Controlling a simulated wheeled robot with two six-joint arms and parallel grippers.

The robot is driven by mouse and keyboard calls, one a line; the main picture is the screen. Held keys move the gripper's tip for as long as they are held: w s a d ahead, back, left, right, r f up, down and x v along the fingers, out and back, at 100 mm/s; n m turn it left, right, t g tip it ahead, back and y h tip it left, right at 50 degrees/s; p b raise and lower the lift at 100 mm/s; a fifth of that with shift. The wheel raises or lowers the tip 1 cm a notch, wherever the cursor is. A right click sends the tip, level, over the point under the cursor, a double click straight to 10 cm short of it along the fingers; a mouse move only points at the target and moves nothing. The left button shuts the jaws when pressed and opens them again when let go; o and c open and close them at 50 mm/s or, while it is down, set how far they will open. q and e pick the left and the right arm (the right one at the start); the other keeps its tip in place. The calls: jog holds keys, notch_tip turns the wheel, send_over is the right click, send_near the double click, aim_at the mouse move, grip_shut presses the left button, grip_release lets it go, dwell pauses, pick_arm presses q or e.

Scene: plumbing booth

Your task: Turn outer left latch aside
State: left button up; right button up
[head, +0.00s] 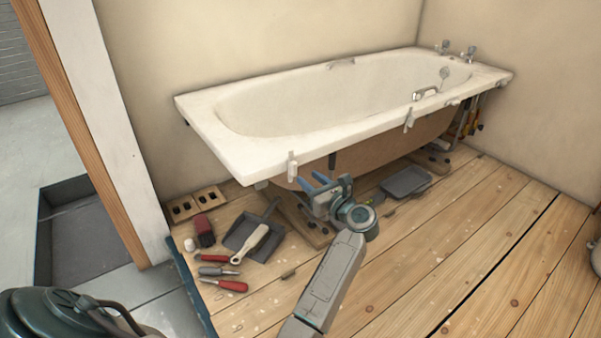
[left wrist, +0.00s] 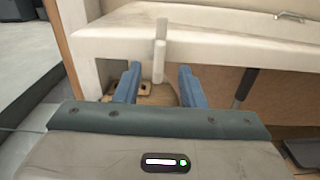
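The outer left latch (head: 292,167) is a pale tab hanging down over the front rim of the white bathtub (head: 215,140), near its left corner. In the left wrist view the latch (left wrist: 160,48) hangs upright, its lower end framed by my left gripper's fingers. My left gripper (head: 312,180) has blue fingers spread apart with nothing held. It is just below and right of the latch in the head view; contact is not visible. A second latch (head: 408,120) hangs farther right on the rim. My right gripper is not in view.
On the wooden floor (head: 450,240) left of my arm lie a dark dustpan (head: 240,238), a pale-handled brush (head: 250,244), a red brush (head: 204,230) and red-handled tools (head: 230,286). A grey tray (head: 406,182) lies by the tub. Floor at the right is clear.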

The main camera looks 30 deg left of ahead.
aim_at(296, 167)
pick_arm(q)
jog(key=b+x, duration=0.1)
jog(key=x, duration=0.6)
grip_shut()
